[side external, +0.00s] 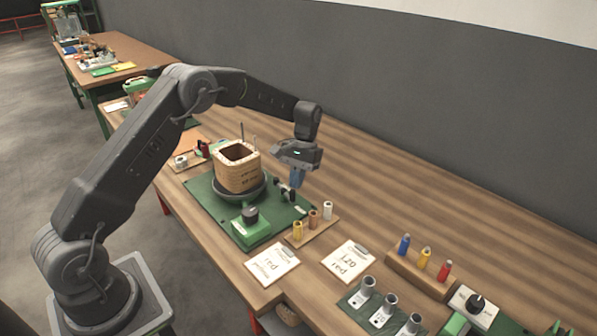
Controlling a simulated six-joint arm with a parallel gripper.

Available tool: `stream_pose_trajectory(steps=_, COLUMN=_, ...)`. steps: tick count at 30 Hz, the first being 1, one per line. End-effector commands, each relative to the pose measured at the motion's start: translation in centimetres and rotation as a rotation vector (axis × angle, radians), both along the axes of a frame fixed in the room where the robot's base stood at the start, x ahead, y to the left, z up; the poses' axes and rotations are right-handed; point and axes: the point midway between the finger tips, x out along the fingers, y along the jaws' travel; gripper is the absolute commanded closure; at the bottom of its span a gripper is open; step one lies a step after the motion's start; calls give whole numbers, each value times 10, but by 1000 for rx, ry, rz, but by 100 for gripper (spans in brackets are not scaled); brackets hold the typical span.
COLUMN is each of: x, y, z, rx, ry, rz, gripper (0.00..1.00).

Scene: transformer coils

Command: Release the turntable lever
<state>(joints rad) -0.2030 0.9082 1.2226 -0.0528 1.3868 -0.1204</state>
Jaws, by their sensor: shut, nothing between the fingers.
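A wooden coil former (238,166) stands on a dark round turntable (240,190) on a green base plate (205,199). A small dark lever (285,188) is at the plate's right side, partly hidden by the gripper. My gripper (297,181) points down just above and beside the lever, right of the coil. Whether the fingertips touch the lever cannot be told from this view.
A green box with a black knob (250,216) is at the plate's front. A rack with several spools (312,222), two clipboards (272,264) and metal tubes (383,311) lie nearer the front. Coloured pegs (424,258) stand at right. The table behind the gripper is clear.

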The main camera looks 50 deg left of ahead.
Motion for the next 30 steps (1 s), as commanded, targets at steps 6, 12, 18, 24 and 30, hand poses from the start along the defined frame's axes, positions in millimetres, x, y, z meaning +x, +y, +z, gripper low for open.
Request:
stream_pose_trajectory(steps=6, x=0, y=0, z=-3, rx=-1, ry=7, rz=-1, gripper=100)
stream_pose_trajectory(steps=12, x=13, y=5, z=-3, rx=0, ry=4, rz=0, gripper=100)
stream_pose_trajectory(steps=18, x=34, y=13, z=-2, rx=0, ry=0, rz=0, gripper=100)
stream_pose_trajectory(steps=24, x=50, y=20, z=31, rx=1, ry=-4, rz=0, gripper=100)
stream_pose_trajectory(steps=30, x=60, y=24, z=58, rx=1, ry=-3, rz=0, gripper=100)
